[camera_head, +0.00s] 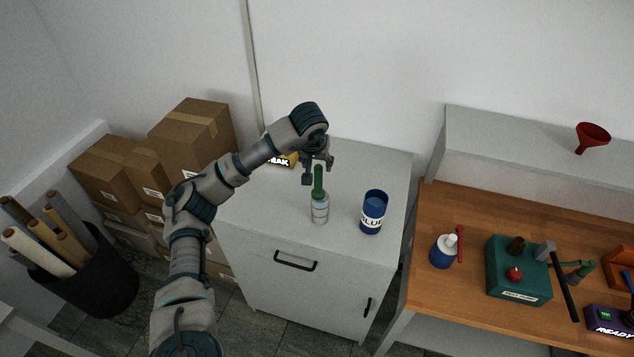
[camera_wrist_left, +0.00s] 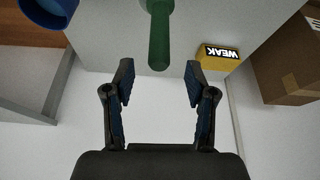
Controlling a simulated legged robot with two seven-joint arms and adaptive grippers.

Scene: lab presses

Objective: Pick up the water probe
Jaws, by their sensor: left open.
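The water probe appears to be the green-handled rod (camera_head: 319,182) standing upright in a clear bottle (camera_head: 320,211) on the grey cabinet. My left gripper (camera_head: 318,175) is open and close to the green handle in the head view. In the left wrist view the green handle (camera_wrist_left: 159,40) points toward the gap between the open fingers (camera_wrist_left: 159,85), with its end just beyond the fingertips. Nothing is between the fingers. My right gripper is not in view.
A blue cup labelled GLUE (camera_head: 373,212) stands right of the bottle. A yellow box labelled WEAK (camera_wrist_left: 217,57) sits behind the gripper. Cardboard boxes (camera_head: 190,140) are stacked at the left. A wooden bench (camera_head: 465,215) with tools and a teal box (camera_head: 517,270) is at the right.

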